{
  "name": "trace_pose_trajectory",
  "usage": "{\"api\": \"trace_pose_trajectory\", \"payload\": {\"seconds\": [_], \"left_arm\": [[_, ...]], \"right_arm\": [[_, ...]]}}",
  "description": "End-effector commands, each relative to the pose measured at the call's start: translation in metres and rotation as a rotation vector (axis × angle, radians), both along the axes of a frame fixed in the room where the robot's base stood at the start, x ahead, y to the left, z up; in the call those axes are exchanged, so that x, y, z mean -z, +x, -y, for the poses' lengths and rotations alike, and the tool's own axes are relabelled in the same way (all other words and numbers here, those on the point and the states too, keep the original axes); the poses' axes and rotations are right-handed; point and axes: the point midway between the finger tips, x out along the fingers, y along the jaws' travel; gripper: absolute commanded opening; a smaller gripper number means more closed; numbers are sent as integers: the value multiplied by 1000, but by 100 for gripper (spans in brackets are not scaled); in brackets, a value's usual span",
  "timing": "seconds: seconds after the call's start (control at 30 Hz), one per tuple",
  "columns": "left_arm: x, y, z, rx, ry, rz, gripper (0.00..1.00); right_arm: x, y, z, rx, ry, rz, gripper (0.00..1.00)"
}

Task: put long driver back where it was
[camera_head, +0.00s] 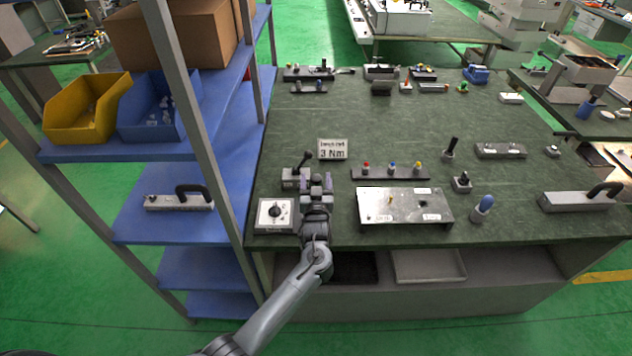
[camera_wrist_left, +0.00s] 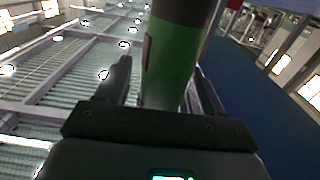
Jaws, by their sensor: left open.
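My left gripper (camera_head: 317,187) is over the front left part of the green workbench, close to a small grey holder (camera_head: 292,180). In the left wrist view a thick green and black cylindrical body, which looks like the driver (camera_wrist_left: 172,62), stands between the fingers of my left gripper (camera_wrist_left: 162,88). The jaws are open around it; whether a finger touches it cannot be told. In the head view a thin dark upright part (camera_head: 306,159) rises by the holder; whether it belongs to the driver is unclear. The driver's lower end is hidden. My right gripper is not in view.
A white box with a dial (camera_head: 276,213) stands left of my gripper, a "3 Nm" sign (camera_head: 332,149) behind it. A metal plate fixture (camera_head: 404,207) lies to the right. A blue shelf rack (camera_head: 226,190) borders the bench on the left. The bench middle is mostly clear.

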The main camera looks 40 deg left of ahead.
Motion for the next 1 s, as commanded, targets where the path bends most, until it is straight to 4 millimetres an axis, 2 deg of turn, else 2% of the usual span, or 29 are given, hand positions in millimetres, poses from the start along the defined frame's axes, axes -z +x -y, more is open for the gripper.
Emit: {"api": "trace_pose_trajectory", "payload": {"seconds": [0.17, 0.6, 0.73, 1.0], "left_arm": [[-1, -14, 12, 0, -1, 0, 67], [-1, -73, 61, -1, -1, 0, 67], [-1, -84, 71, 1, -1, -1, 67], [4, -95, 79, 30, -25, -25, 67]], "right_arm": [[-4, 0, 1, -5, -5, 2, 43], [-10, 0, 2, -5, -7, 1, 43], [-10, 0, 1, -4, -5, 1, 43], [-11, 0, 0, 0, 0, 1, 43]]}}
